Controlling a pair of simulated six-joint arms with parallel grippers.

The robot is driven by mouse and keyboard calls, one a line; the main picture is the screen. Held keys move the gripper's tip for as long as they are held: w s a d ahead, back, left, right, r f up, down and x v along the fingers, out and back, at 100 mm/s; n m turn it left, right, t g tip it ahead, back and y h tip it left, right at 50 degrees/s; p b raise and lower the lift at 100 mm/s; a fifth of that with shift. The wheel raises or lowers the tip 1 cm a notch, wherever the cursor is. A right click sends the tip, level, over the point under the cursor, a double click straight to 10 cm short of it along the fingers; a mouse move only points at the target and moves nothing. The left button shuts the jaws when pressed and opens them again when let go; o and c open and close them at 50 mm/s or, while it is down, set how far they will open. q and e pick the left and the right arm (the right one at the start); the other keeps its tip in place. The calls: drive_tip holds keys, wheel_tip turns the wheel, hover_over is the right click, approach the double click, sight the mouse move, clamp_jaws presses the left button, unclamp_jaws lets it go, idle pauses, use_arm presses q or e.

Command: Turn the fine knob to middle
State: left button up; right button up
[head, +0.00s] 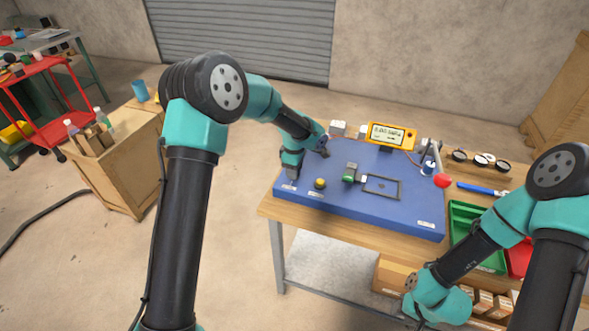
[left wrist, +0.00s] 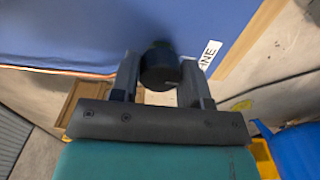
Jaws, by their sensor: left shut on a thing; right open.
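The fine knob (left wrist: 161,72) is a dark round knob on the blue panel, beside a white label with its end letters "NE" showing. My left gripper (head: 290,178) is at the panel's left end. In the left wrist view its two fingers stand on either side of the knob, shut on it. The knob's pointer mark and angle cannot be made out. In the head view the gripper hides the knob. My right gripper (head: 411,284) is open, low at the right, in front of the bench.
A red ball (head: 442,181) and green tray (head: 462,218) are on the right.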

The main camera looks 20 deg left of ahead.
idle(0.3)
use_arm(q)
drive_tip(key=o, duration=0.9)
drive_tip(key=shift+o, duration=0.2)
wheel_tip(320, 180, up, 18)
drive_tip(key=shift+f, duration=0.25)
